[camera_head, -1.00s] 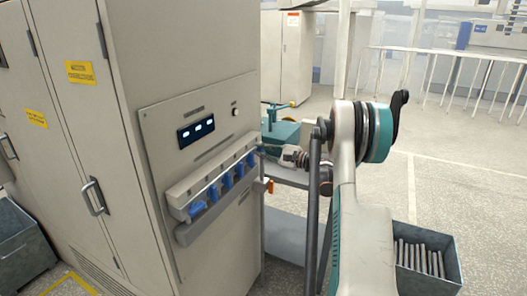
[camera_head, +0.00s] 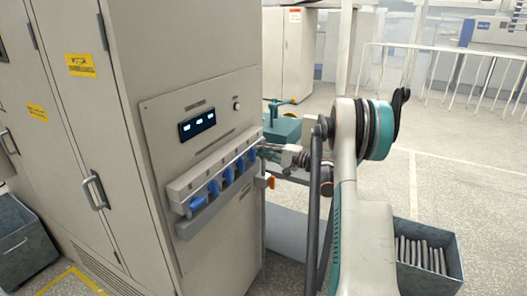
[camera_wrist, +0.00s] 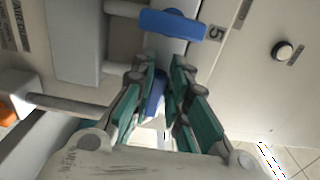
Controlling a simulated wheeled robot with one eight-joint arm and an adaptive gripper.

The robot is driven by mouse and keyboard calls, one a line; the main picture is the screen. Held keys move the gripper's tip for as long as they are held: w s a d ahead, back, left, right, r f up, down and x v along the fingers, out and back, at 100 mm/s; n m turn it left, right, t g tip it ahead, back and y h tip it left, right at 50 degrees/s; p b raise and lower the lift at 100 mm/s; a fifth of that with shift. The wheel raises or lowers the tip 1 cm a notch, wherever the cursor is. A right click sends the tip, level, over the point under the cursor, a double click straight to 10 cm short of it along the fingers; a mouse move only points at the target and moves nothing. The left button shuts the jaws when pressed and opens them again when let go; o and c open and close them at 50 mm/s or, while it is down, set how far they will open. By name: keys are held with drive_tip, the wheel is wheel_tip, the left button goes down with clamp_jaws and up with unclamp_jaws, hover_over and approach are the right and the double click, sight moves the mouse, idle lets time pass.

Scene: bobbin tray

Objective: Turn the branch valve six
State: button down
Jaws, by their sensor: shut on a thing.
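The valve manifold (camera_head: 205,180), a pale bar with a row of blue lever handles, is on the cabinet's side panel. My gripper (camera_head: 262,148) is at the bar's far right end. In the wrist view my gripper (camera_wrist: 163,68) has its teal fingers on both sides of a blue handle (camera_wrist: 155,95), shut on it. That handle points along the fingers and is partly hidden by them. The neighbouring blue handle (camera_wrist: 172,24), beside the number 5, lies crosswise just beyond the fingertips. The held handle's own number is not visible.
The knob also shows in the wrist view (camera_wrist: 283,52). An orange part (camera_head: 271,182) is below the bar's right end. A bin of rods (camera_head: 424,282) stands on the floor at right.

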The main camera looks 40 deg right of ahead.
idle(0.3)
drive_tip(key=c, duration=1.6)
unclamp_jaws()
drive_tip(key=shift+o, duration=0.2)
drive_tip(key=shift+s, duration=0.1)
drive_tip(key=v, duration=1.2)
